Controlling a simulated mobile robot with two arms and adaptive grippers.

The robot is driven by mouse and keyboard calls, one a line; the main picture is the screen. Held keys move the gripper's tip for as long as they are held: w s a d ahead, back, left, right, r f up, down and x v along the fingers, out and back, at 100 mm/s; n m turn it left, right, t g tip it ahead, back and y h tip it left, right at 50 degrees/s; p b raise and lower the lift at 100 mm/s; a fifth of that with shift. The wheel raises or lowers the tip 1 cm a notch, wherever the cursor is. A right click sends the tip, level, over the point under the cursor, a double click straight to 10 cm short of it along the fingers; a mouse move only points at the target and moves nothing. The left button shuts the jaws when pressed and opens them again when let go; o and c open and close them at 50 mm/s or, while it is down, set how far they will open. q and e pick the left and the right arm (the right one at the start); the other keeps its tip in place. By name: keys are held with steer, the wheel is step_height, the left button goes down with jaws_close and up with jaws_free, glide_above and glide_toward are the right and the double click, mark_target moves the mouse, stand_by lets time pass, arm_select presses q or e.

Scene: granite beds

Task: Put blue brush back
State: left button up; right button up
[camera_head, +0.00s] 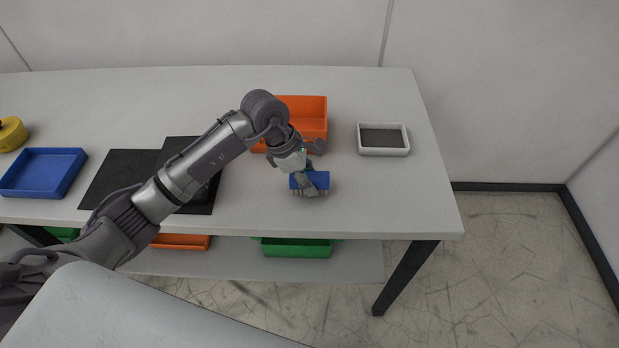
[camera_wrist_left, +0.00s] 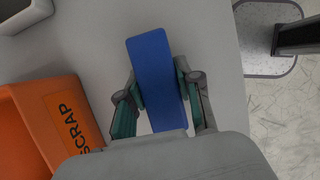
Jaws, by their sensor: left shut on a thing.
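In the left wrist view the blue brush (camera_wrist_left: 157,75) is a long blue bar between the two fingers of my left gripper (camera_wrist_left: 160,98). I cannot tell whether the brush touches the tabletop. My right gripper is not in view.
An orange bin (camera_head: 302,108), marked SCRAP in the wrist view (camera_wrist_left: 60,112), stands behind my left gripper. A white tray (camera_head: 384,150) is to its right. A blue tray (camera_head: 45,172) and black mats (camera_head: 118,172) lie left. The table's front right corner is clear.

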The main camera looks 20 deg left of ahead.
arm_select(q)
steer(key=shift+f, duration=0.4)
steer(key=shift+f, duration=0.1)
steer(key=shift+f, duration=0.15)
steer(key=o, duration=1.1)
steer(key=shift+r, duration=0.2)
steer(key=shift+a+r, duration=0.1)
steer(key=shift+r, duration=0.15)
steer(key=b+v, duration=0.2)
steer(key=v, duration=0.8)
steer(key=shift+a+r, duration=0.1)
steer(key=shift+r, duration=0.2)
steer(key=shift+s+a+r, duration=0.15)
steer(key=shift+r, duration=0.3)
